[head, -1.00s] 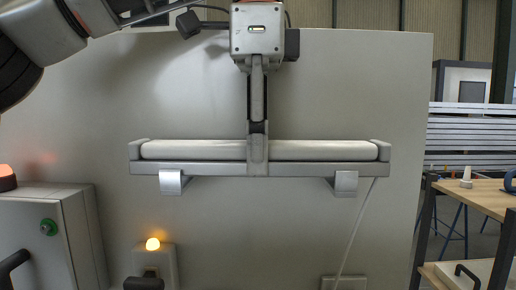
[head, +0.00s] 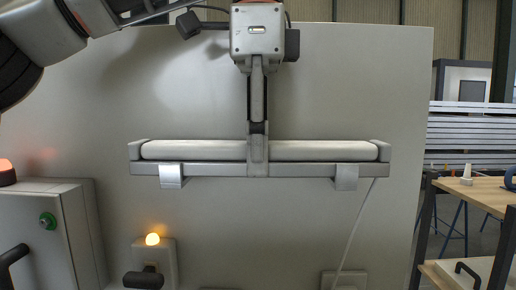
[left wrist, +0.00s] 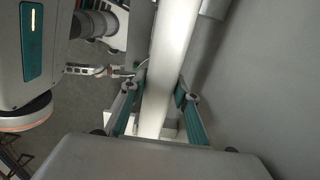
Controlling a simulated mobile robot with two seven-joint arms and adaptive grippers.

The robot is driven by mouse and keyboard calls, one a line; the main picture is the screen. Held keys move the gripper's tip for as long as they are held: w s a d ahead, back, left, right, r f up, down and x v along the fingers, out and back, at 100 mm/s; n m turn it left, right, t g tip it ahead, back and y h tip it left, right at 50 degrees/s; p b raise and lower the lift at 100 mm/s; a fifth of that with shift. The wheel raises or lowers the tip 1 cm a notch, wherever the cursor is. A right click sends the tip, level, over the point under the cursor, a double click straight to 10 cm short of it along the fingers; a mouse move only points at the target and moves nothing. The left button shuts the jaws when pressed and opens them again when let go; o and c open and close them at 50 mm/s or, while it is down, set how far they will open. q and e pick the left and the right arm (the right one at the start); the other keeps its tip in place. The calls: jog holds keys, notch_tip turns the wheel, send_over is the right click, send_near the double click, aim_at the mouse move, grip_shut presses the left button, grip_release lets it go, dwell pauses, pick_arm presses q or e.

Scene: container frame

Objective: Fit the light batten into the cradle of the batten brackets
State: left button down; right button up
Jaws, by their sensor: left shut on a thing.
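The light batten (head: 205,151), a long white tube on a grey rail with end caps, hangs level in front of the panel in the head view. My left gripper (head: 258,150) comes down from above and is shut around its middle. In the left wrist view the white tube (left wrist: 168,60) runs between the two fingers (left wrist: 155,95). The left batten bracket (head: 171,176) and right batten bracket (head: 346,177) are small silver cradles; their front lips overlap the front of the rail. Whether the rail rests on the cradle floors is hidden.
The pale panel (head: 340,90) stands behind the batten. A thin white cable (head: 355,225) hangs from the batten's right end. A grey cabinet (head: 70,245) with a green button and a lit amber lamp (head: 152,239) are lower left. A wooden bench (head: 490,190) is right.

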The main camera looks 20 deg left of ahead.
pick_arm(q)
jog(key=shift+f+b, duration=0.3)
jog(key=shift+f, duration=0.05)
dwell(0.5)
jog(key=c, duration=1.4)
grip_release()
jog(key=shift+c, duration=0.2)
jog(key=shift+r, duration=3.75)
